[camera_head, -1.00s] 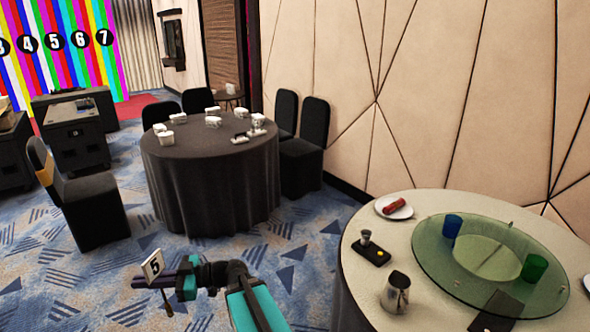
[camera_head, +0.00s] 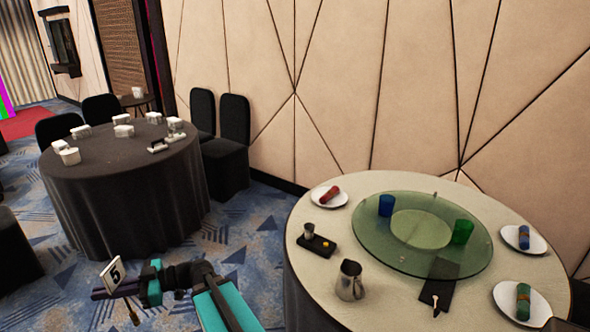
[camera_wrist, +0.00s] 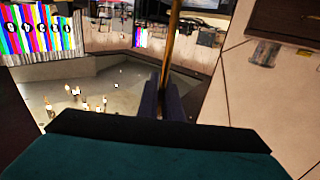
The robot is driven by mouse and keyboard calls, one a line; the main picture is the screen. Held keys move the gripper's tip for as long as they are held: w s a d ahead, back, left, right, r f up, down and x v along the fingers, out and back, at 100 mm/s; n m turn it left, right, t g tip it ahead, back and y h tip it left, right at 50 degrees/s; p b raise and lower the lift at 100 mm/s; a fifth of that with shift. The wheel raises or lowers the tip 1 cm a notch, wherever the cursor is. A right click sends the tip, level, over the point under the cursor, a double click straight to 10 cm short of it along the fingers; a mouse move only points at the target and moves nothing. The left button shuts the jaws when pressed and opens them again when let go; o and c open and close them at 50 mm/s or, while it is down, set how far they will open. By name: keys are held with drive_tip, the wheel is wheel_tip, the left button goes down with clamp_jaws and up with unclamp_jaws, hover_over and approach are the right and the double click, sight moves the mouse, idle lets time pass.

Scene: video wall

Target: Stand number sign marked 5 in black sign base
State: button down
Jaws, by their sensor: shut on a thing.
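My gripper (camera_head: 122,288) is shut on the number sign marked 5 (camera_head: 113,274), a white card with a black 5 on a thin stem. It holds the sign tilted in the air over the carpet, at the lower left in the head view. In the wrist view, the brownish stem (camera_wrist: 172,45) runs up from between my fingers (camera_wrist: 165,105). I cannot pick out the black sign base with certainty in either view.
A light round table (camera_head: 318,215) stands at right, with a glass turntable (camera_head: 380,246), metal jug (camera_head: 350,280), small black tray (camera_head: 317,246) and black napkin (camera_head: 437,290). A dark-clothed table (camera_head: 100,160) with white cups stands at left. Carpet lies between them.

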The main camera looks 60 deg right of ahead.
drive_tip(key=shift+a, duration=0.1)
drive_tip(key=w+d+r+m+t+h+p, duration=0.1)
drive_tip(key=d+r+m+t+h, duration=0.2)
drive_tip(key=d, duration=1)
drive_tip(key=w+d+m+t+h, duration=0.1)
drive_tip(key=d+m+t+h, duration=0.15)
drive_tip(key=d+h, duration=0.7)
drive_tip(key=w+d+r+m+t+h+p, duration=0.15)
drive_tip(key=d+m, duration=0.25)
drive_tip(key=d, duration=1.2)
drive_tip(key=s+d+r+m+g+h, duration=0.1)
drive_tip(key=s+d+m+h, duration=0.2)
drive_tip(key=s+d, duration=0.3)
drive_tip(key=s+d+r+m+g+h, duration=0.1)
drive_tip(key=s+d+h, duration=0.4)
drive_tip(key=d, duration=1.1)
drive_tip(key=s+d+r+m+g+h, duration=0.1)
drive_tip(key=s+d+r+m+h, duration=0.2)
drive_tip(key=s+d, duration=0.5)
drive_tip(key=d+m+h+p, duration=0.1)
drive_tip(key=d+m, duration=0.1)
drive_tip(key=d, duration=0.1)
drive_tip(key=shift+r+g, duration=0.2)
drive_tip(key=shift+g, duration=0.1)
drive_tip(key=shift+f+b, duration=0.25)
drive_tip(key=shift+b, duration=0.05)
